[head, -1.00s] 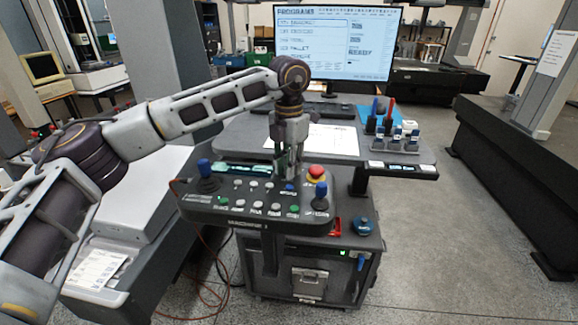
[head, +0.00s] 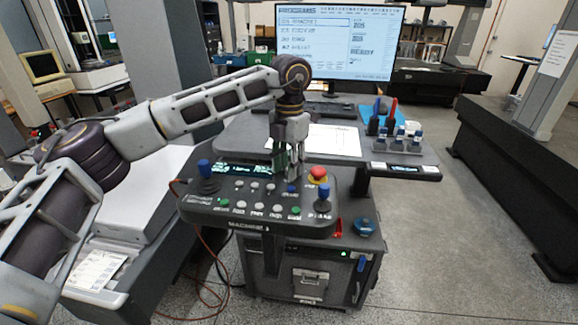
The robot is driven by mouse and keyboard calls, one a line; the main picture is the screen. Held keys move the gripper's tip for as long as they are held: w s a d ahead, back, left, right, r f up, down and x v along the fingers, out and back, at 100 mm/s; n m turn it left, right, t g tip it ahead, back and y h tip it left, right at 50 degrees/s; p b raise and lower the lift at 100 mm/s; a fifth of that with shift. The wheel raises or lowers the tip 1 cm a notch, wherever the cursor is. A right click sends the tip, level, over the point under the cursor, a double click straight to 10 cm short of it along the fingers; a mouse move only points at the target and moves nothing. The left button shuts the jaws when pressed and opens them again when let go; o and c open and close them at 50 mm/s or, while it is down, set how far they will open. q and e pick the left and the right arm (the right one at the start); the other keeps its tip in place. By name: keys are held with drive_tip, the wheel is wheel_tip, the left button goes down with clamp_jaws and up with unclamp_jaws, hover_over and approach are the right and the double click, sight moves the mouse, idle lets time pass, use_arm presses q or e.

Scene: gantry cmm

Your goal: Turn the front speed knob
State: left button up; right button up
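The control panel (head: 228,213) is a dark console with white, green and blue controls, a lit display strip (head: 240,169) and a red stop button (head: 318,174). A small blue knob (head: 292,188) sits on it, right of the button rows, and looks like the speed knob; its label is too small to read. My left gripper (head: 287,172) points down just above and slightly behind this knob. Its fingers look apart, with nothing seen between them. The knob shows below the fingertips, and I see no clear contact. My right gripper is out of view.
Blue-topped joysticks stand at the panel's left (head: 207,178) and right (head: 323,198). Behind are a table with a paper sheet (head: 333,140), a small rack (head: 399,145) and a monitor (head: 338,42). A cabinet (head: 310,272) is below.

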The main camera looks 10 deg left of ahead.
use_arm(q)
drive_tip(key=r, duration=0.7)
drive_tip(key=shift+w+d, duration=0.25)
drive_tip(key=shift+d, duration=0.15)
drive_tip(key=shift+s+r, duration=0.2)
drive_tip(key=shift+r, duration=1)
drive_tip(key=shift+s+r, duration=0.2)
drive_tip(key=shift+r, duration=1)
